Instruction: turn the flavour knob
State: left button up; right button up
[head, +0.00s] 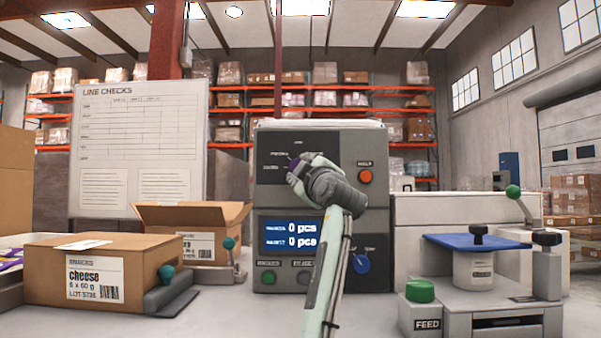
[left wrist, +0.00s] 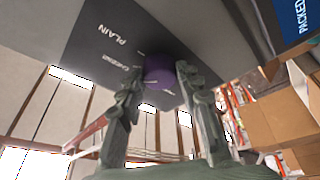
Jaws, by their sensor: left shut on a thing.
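The flavour knob (left wrist: 160,78) is purple and round, with a thin pale mark on it, on the dark panel of the grey weigher cabinet (head: 375,140). In the left wrist view the printed words PLAIN and what looks like CHEESE stand beside it. My left gripper (head: 299,170) is at the upper left of the cabinet front, shut on the knob with one finger on each side. In the head view only a sliver of purple shows past the gripper. Which word the mark points to cannot be told. My right gripper is in neither view.
Below are a blue screen (head: 289,237) reading 0 pcs twice, a green button (head: 268,278) and a blue knob (head: 361,264). An orange button (head: 365,176) is right of the gripper. A cheese carton (head: 60,268) stands left; a feed unit (head: 480,325) stands right.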

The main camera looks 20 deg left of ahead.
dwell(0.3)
pick_arm(q)
jog(key=o, duration=1.2)
jog(key=shift+c, duration=0.2)
jog(key=v, duration=1.2)
jog(key=shift+r, duration=0.1)
